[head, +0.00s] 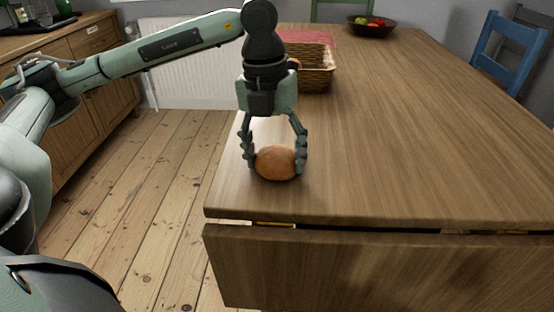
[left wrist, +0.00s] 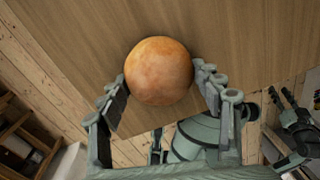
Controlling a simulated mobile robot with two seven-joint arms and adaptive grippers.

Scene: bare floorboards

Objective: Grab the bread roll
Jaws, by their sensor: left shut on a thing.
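The bread roll (head: 276,163) is round and golden brown, near the front left corner of the wooden table. My left gripper (head: 274,160) points down from above, with a finger on each side of the roll, and is shut on it. In the left wrist view the roll (left wrist: 159,71) sits between the two fingertips (left wrist: 160,82). I cannot tell whether the roll still touches the tabletop. My right gripper does not show in the head view; in the left wrist view a dark gripper (left wrist: 292,122) shows at the right edge, its opening unclear.
The wooden table (head: 420,130) has a wide clear top. A wicker basket (head: 318,80) stands behind my left gripper, partly hidden by it. A fruit bowl (head: 371,29) is at the far end. A blue chair (head: 510,50) and a green chair (head: 343,11) stand at the table.

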